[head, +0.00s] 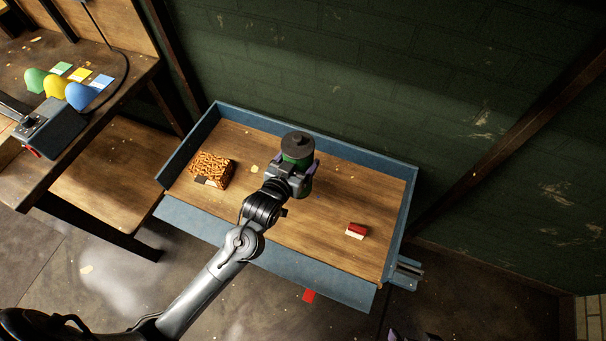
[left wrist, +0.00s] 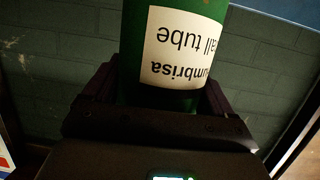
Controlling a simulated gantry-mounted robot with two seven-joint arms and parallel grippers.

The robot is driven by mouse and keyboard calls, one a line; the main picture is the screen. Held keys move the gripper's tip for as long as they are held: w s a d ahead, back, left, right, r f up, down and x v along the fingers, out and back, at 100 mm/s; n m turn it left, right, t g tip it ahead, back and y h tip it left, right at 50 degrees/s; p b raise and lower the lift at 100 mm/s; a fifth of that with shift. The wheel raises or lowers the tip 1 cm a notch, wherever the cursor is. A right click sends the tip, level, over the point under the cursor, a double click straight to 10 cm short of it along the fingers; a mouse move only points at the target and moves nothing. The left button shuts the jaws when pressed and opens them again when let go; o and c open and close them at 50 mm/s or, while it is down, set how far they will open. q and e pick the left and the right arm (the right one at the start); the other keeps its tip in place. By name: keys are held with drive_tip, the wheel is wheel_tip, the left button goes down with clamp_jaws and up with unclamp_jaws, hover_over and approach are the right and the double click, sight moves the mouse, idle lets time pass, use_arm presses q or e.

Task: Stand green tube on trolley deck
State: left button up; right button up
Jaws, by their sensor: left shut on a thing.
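The green tube (head: 306,186) has a dark cap and is over the back middle of the trolley deck (head: 330,210). My left gripper (head: 292,177) is shut on it, with a finger on each side. In the left wrist view the tube (left wrist: 190,98) fills the space between the fingers (left wrist: 160,95), its white label upside down. The tube looks about upright. I cannot tell whether its bottom touches the deck, as my gripper hides part of it.
The trolley has a raised blue rim (head: 405,215). On its deck are an orange-brown patterned block (head: 212,168) at left and a red-and-white block (head: 356,231) at right. A workbench (head: 140,75) with coloured rounded objects stands at left. A green brick wall (head: 400,80) is behind.

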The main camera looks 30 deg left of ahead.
use_arm(q)
wheel_tip(320, 180, down, 5)
drive_tip(key=w+a+n+y+p, duration=0.2)
drive_tip(key=n+y, duration=0.2)
drive_tip(key=y, duration=0.1)
drive_tip(key=w+d+r+n+g+y+p, duration=0.1)
drive_tip(key=w+d+r+p, duration=0.1)
drive_tip(key=w+d+r, duration=0.3)
wheel_tip(320, 180, down, 7)
drive_tip(key=d+b, duration=0.1)
drive_tip(key=b, duration=0.1)
drive_tip(key=shift+s+f, duration=0.15)
drive_tip(key=shift+s, duration=0.1)
use_arm(e)
drive_tip(key=shift+w+r, duration=0.35)
drive_tip(key=shift+r, duration=0.45)
use_arm(q)
drive_tip(key=shift+f+b, duration=0.1)
drive_tip(key=shift+b, duration=0.2)
drive_tip(key=shift+f, duration=0.15)
drive_tip(key=o, duration=1.7)
drive_tip(key=shift+c, duration=0.2)
use_arm(e)
drive_tip(key=shift+d+f, duration=0.1)
drive_tip(key=shift+d, duration=0.05)
